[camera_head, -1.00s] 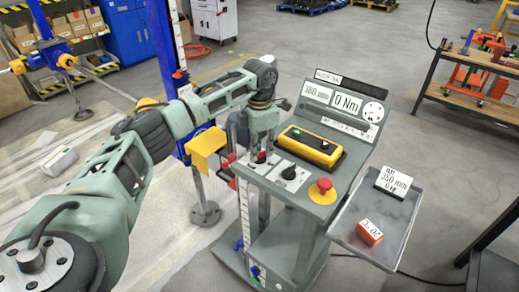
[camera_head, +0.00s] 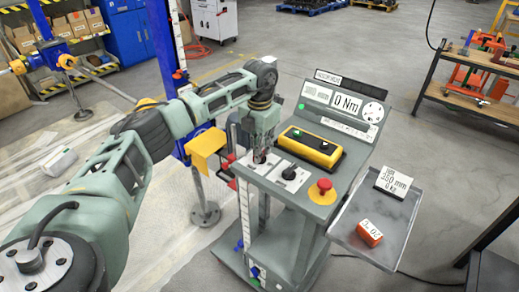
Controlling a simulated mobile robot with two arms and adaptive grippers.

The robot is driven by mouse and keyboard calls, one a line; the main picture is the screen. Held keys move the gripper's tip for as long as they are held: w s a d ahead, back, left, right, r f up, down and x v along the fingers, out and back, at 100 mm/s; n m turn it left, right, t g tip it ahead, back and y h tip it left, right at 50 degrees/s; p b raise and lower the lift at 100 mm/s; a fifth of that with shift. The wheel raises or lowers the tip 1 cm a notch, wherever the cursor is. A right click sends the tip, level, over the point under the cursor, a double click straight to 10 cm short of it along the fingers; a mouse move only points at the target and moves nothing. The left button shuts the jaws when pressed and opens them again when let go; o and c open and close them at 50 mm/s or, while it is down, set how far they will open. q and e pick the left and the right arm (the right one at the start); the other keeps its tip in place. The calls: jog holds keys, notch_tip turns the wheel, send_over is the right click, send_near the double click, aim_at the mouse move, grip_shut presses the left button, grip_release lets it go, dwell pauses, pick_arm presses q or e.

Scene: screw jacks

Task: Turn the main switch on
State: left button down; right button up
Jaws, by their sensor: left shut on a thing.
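The control console (camera_head: 312,205) stands in the middle of the camera_head view, with a sloped panel and an upright display board (camera_head: 345,104). The main switch (camera_head: 260,158) is at the panel's left end, mostly hidden by my left gripper (camera_head: 261,153). That gripper reaches down from above and is shut on the switch knob. A small green lamp (camera_head: 301,107) glows at the lower left of the display board, which reads 0 Nm. My right gripper is not in view.
On the panel are a black rotary knob (camera_head: 289,173), a red mushroom button (camera_head: 323,185) and a yellow pendant box (camera_head: 311,148). A side tray (camera_head: 385,222) holds a label card and an orange block (camera_head: 369,233). A yellow-topped blue jack column stands close left.

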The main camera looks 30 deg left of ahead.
pick_arm(q)
jog(key=shift+w+a+r, duration=0.1)
jog(key=shift+r, duration=0.1)
jog(key=c, duration=1.8)
grip_release()
jog(key=shift+f, duration=0.1)
notch_tip(320, 180, up, 12)
